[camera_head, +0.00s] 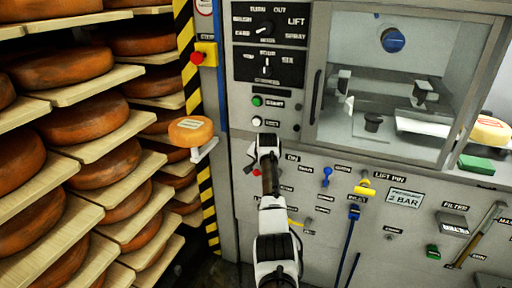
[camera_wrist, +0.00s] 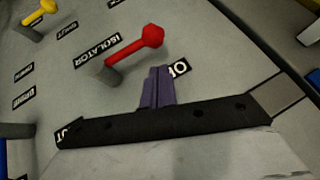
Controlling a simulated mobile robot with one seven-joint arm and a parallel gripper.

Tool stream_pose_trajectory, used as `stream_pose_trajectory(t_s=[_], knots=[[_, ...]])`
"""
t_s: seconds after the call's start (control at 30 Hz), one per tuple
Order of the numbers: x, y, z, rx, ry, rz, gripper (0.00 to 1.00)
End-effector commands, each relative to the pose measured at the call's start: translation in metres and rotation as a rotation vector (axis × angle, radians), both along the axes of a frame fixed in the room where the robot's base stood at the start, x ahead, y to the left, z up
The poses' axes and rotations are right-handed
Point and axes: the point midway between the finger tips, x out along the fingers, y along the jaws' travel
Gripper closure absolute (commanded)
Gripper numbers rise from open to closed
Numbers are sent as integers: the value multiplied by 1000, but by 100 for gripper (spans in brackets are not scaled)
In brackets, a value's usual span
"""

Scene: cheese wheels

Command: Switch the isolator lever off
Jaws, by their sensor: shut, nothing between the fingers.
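The isolator lever (camera_wrist: 130,48) is red with a knobbed end, on a grey pivot in the wrist view. It points up and right from the pivot, beside the ISOLATOR label (camera_wrist: 97,50). My gripper (camera_wrist: 160,72) shows as purple fingers held together, empty, just below the lever's red arm. I cannot tell whether they touch it. A label reading "O" and part of another letter (camera_wrist: 180,69) is partly hidden behind the fingers. In the head view a small red part (camera_head: 257,172) shows beside my arm, which hides most of that spot.
A yellow lever (camera_wrist: 40,17) stands at the upper left in the wrist view, and a blue part at the left edge. In the head view, blue (camera_head: 326,175) and yellow (camera_head: 365,189) handles sit right of my arm. Cheese shelves (camera_head: 88,149) fill the left.

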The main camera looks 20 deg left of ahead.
Motion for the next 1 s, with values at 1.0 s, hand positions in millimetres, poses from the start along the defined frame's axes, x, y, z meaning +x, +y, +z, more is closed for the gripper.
stream_pose_trajectory(t_s=[1.0], knots=[[-54,-1,94,0,-3,-2,100]])
